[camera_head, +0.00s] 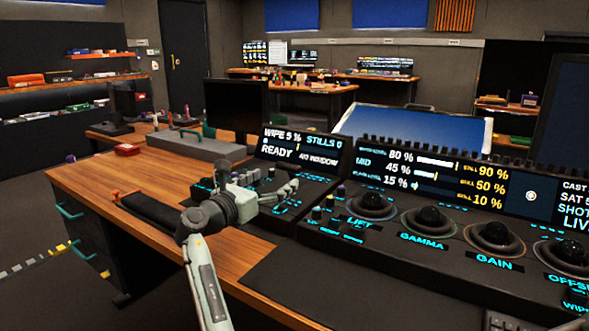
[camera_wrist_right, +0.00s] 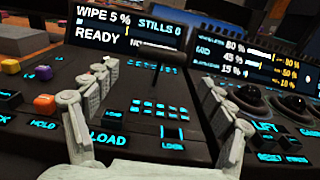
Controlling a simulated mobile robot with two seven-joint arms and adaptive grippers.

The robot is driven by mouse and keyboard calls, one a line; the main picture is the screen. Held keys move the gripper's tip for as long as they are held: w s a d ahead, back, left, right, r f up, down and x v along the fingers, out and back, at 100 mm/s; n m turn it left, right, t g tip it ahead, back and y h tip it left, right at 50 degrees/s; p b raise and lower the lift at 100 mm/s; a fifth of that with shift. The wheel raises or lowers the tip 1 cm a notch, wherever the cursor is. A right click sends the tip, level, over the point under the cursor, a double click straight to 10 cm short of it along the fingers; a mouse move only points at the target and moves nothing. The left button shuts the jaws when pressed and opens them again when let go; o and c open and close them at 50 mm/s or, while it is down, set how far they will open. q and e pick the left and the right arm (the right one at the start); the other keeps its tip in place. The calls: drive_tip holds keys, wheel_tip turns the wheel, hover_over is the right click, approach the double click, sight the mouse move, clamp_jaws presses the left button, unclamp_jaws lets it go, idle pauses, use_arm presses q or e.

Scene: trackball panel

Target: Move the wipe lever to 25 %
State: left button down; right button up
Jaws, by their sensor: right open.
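The wipe panel's screen (camera_head: 300,143) reads "WIPE 5 %", "READY" and "STILLS 0"; it also shows in the right wrist view (camera_wrist_right: 120,25). The dark wipe lever (camera_wrist_right: 170,52) stands up in front of this screen in the right wrist view, between my fingers in the picture. In the head view my gripper hides it. My right gripper (camera_head: 270,184) is over the wipe panel. In the right wrist view its fingers (camera_wrist_right: 160,82) are spread apart and empty, and I cannot tell whether either touches the lever. My left gripper is not in view.
Lit buttons (camera_wrist_right: 155,108) lie below the lever, with coloured knobs (camera_wrist_right: 44,103) to the left. To the right is the trackball panel (camera_head: 430,218) with its several balls and a wide screen. The wooden desk top (camera_head: 120,180) is mostly clear at left.

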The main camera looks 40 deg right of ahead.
sight(288, 172)
drive_tip(key=x, duration=0.7)
drive_tip(key=shift+d, duration=0.15)
drive_tip(key=c, duration=1.7)
